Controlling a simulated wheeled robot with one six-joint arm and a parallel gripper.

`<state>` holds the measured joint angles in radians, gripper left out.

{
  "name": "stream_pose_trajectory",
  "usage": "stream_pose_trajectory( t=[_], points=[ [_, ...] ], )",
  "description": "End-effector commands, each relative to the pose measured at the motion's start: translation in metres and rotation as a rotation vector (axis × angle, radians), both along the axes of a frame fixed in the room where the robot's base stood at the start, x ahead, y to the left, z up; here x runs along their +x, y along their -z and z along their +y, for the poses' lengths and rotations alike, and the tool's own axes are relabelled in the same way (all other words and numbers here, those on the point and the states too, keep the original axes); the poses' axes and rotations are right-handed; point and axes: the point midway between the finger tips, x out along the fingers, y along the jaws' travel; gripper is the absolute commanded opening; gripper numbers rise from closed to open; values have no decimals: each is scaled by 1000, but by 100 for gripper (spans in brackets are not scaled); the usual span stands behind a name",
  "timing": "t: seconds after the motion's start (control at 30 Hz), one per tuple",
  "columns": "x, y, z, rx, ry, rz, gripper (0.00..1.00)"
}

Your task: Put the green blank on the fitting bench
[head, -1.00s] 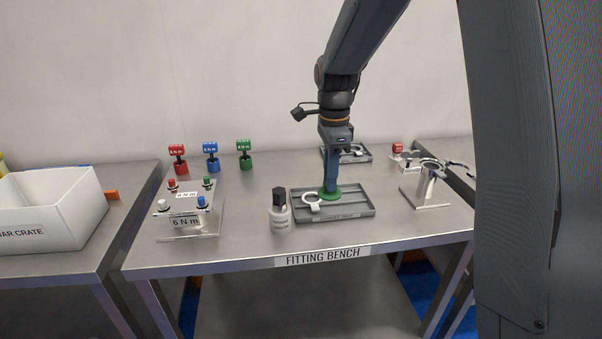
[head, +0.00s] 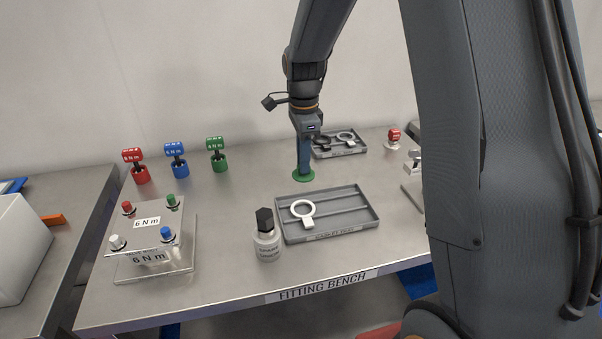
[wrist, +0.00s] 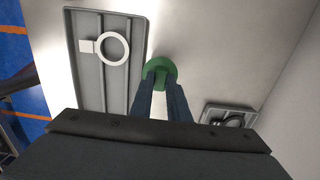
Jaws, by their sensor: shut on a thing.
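The green blank (head: 304,175) is a flat green disc in the fingertips of my gripper (head: 304,168), just behind the front grey tray. In the wrist view the green blank (wrist: 160,69) shows between the two blue fingers of my gripper (wrist: 159,84), which is shut on it. The disc is at or just above the bench top; I cannot tell whether it touches. The fitting bench (head: 230,265) is a grey metal table with its name on the front edge.
The front tray (head: 368,212) holds a white ring-shaped piece (head: 302,211). A black-capped bottle (head: 266,240) stands left of it. A back tray (head: 348,151) holds ring pieces. Red, blue and green 6 N m tools (head: 218,155) stand at back left. Bench between them and my gripper is clear.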

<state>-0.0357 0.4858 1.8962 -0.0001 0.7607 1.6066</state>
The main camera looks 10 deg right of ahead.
Motion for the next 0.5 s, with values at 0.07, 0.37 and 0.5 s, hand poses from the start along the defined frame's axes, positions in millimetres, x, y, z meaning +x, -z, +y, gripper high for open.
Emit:
stream_pose_trajectory(
  t=[0.07,0.37,0.5],
  points=[
    [0,7,0,0,0,0,0],
    [-1,37,0,0,0,3,0],
    [0,48,0,0,0,-1,0]
  ],
)
